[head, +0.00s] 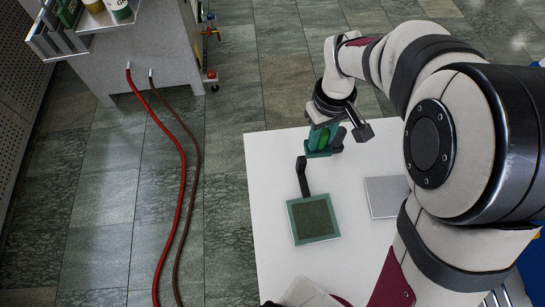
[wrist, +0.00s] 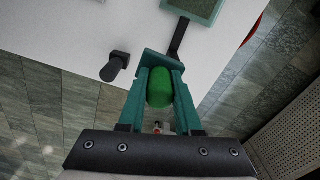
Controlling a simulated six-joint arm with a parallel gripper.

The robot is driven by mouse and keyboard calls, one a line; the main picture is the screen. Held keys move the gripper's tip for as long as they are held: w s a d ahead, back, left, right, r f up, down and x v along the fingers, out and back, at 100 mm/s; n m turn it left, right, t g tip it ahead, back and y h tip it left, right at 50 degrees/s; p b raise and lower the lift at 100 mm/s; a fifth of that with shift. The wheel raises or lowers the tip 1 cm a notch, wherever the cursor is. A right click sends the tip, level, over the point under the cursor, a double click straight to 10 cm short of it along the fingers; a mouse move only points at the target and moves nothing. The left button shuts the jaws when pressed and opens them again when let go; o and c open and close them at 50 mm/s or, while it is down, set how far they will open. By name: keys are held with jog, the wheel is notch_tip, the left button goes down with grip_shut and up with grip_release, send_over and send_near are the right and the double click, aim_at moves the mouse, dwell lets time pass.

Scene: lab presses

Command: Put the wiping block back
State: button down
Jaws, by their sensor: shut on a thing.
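My gripper (head: 322,140) is over the far left part of the white table. In the wrist view its two teal fingers (wrist: 158,95) are shut on a rounded green piece (wrist: 160,88), which I take to be the wiping block's grip. A flat teal part (wrist: 160,63) shows at the fingertips; I cannot tell if it belongs to the block. Whether the block touches the table is hidden. A teal-framed square (head: 314,218) with a dark mesh-like face lies nearer on the table. A black handle (head: 303,178) reaches from it toward my gripper.
A grey square plate (head: 388,195) lies to the right on the white table (head: 270,180). A dark hammer-shaped piece (head: 362,131) is just right of my gripper. A grey cabinet (head: 150,60) with red hoses (head: 180,170) stands left. The table's left strip is clear.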

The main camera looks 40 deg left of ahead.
jog(key=s+a+f, duration=0.1)
jog(key=a+f, duration=0.1)
jog(key=a, duration=0.1)
jog(key=s+a+f, duration=0.2)
jog(key=a, duration=0.2)
jog(key=s+a+f, duration=0.1)
jog(key=a+f, duration=0.2)
jog(key=a, duration=0.1)
jog(key=shift+s, duration=0.35)
jog(key=shift+f, duration=2)
jog(key=shift+f, duration=0.15)
jog(key=c, duration=0.6)
grip_release()
